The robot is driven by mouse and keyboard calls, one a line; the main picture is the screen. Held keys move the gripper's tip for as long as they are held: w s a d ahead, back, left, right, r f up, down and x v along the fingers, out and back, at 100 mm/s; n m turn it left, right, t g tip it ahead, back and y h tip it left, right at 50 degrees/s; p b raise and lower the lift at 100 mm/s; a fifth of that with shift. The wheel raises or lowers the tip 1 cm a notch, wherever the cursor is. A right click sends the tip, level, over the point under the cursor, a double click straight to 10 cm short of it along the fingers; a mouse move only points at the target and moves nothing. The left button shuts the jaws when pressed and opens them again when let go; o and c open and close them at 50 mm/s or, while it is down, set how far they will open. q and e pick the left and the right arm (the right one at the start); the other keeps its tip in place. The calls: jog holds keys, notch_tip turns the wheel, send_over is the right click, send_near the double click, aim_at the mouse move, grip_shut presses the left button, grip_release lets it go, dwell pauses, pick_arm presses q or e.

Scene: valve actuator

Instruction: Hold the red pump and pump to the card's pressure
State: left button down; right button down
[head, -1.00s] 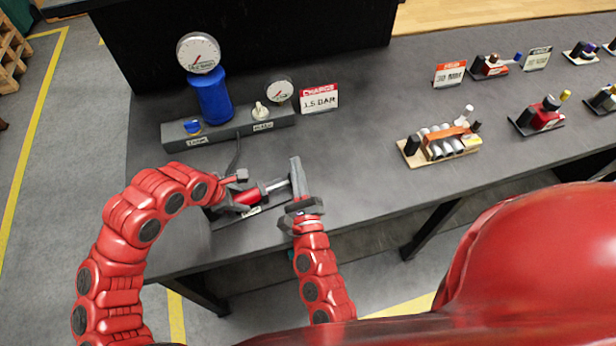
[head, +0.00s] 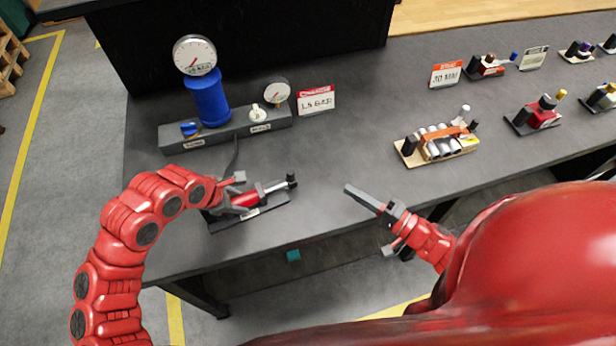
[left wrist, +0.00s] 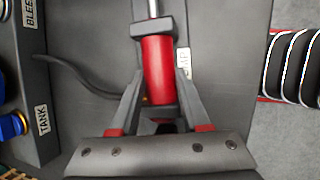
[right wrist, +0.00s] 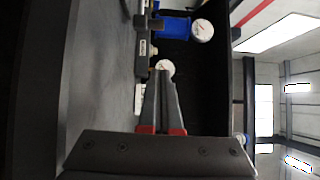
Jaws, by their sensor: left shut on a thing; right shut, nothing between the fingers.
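The red pump (head: 246,200) lies on a dark base plate near the table's front left, its silver rod and black handle (head: 291,181) pointing right. My left gripper (head: 232,190) is shut on the pump's red body, which also shows between its fingers in the left wrist view (left wrist: 158,75). My right gripper (head: 352,192) is shut and empty, apart from the handle to its right. The card (head: 316,101) has a red top band and seems to read 1.5 BAR. The tank gauge (head: 195,55) sits on the blue tank (head: 209,98). A smaller gauge (head: 277,92) stands beside the card.
The grey manifold block (head: 225,132) carries a blue valve knob (head: 190,129) and a white bleed knob (head: 258,114). A wooden board with cylinders (head: 438,147) and several other fixtures stand to the right.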

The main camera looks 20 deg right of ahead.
aim_at(291, 179)
jog(key=shift+s+d+f+n+g, duration=0.2)
jog(key=shift+d+n+g, duration=0.1)
jog(key=shift+g, duration=0.1)
jog(key=x, duration=0.9)
jog(key=shift+a+r, duration=0.2)
jog(key=a, duration=0.1)
jog(key=w+a, duration=0.1)
jog(key=a, duration=0.1)
jog(key=shift+a, duration=0.15)
jog(key=shift+a+f, duration=0.1)
jog(key=shift+a, duration=0.35)
jog(key=a, duration=0.3)
jog(key=s+a, duration=0.1)
jog(key=a, duration=0.1)
jog(key=shift+a, duration=0.35)
